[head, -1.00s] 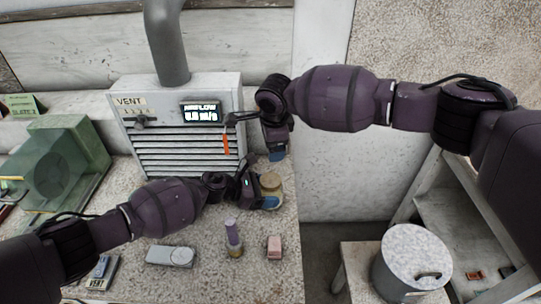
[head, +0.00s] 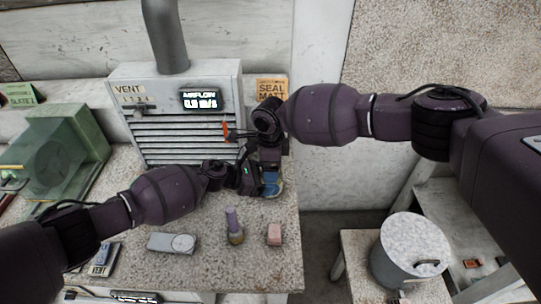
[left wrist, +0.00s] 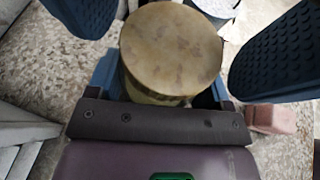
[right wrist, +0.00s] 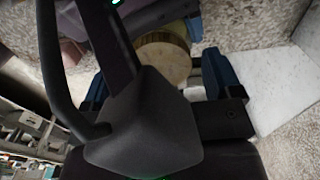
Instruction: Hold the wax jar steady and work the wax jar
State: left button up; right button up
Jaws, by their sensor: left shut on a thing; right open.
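The wax jar (left wrist: 172,50) is a round jar with a mottled tan lid, upright in the left wrist view. It also shows in the right wrist view (right wrist: 164,62), partly covered by a dark part of my right wrist. My left gripper (head: 262,188) is shut on the jar's body, with blue fingers beside it below the lid. My right gripper (head: 270,172) is open, right above the jar. Its blue fingers flank the lid with gaps in the left wrist view (left wrist: 170,45). In the head view the grippers hide most of the jar.
A white vent box (head: 185,140) stands behind, with an orange piece (head: 227,131) before it. A purple-topped bottle (head: 234,225), a pink block (head: 274,234) and a grey device (head: 172,243) lie in front. A lidded bin (head: 408,250) stands right of the table edge.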

jog(key=shift+f, duration=0.3)
jog(key=shift+c, duration=0.4)
jog(key=c, duration=0.9)
jog(key=shift+o, duration=0.2)
jog(key=shift+d+n, duration=0.1)
jog(key=shift+n, duration=1.6)
jog(key=o, duration=1)
